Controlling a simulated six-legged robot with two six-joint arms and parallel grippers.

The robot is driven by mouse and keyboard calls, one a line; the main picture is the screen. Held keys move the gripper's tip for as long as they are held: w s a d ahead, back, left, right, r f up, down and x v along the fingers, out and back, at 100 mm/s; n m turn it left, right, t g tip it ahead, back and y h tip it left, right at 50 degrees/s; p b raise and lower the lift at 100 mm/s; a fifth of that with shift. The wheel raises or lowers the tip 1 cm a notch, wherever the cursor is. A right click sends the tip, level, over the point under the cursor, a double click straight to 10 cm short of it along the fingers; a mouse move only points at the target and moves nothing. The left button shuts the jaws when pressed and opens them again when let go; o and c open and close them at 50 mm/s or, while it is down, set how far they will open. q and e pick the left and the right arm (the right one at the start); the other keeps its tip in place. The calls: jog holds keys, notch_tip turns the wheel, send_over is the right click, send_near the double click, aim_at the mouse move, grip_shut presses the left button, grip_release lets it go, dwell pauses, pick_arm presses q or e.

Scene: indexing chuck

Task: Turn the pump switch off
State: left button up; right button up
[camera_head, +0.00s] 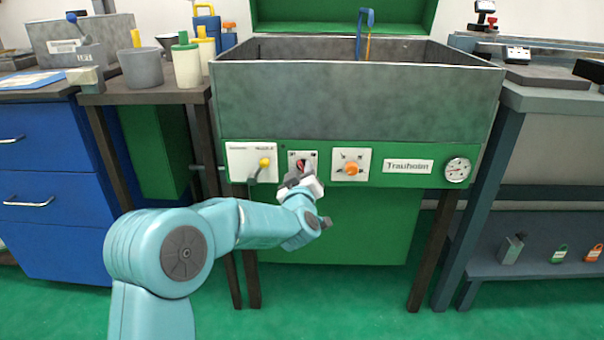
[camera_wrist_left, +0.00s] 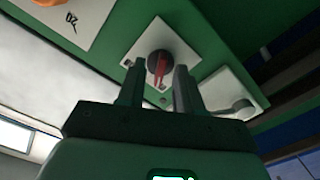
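A dark rotary switch with a red bar sits on a white plate (camera_head: 311,155) on the green panel under the grey trough. Its label is not legible, so I cannot confirm it is the pump switch. In the left wrist view the dark knob (camera_wrist_left: 153,62) shows between my fingertips, its red bar slanting. My left gripper (camera_head: 300,175) is at this switch and hides part of it in the head view. In the left wrist view the two fingers (camera_wrist_left: 160,76) stand apart, one on each side of the knob; I cannot tell whether they touch it. My right gripper is not in view.
A lever with a yellow ball (camera_head: 264,162) is left of the switch, and an orange knob (camera_head: 352,169) is right of it. A gauge (camera_head: 457,170) sits at the panel's right end. A workbench (camera_head: 560,100) stands at right, blue drawers (camera_head: 40,200) at left.

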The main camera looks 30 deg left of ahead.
pick_arm(q)
jog(key=p+v, duration=0.3)
jog(key=v, duration=1.3)
jog(key=shift+s+p, duration=0.25)
jog(key=shift+p, duration=0.05)
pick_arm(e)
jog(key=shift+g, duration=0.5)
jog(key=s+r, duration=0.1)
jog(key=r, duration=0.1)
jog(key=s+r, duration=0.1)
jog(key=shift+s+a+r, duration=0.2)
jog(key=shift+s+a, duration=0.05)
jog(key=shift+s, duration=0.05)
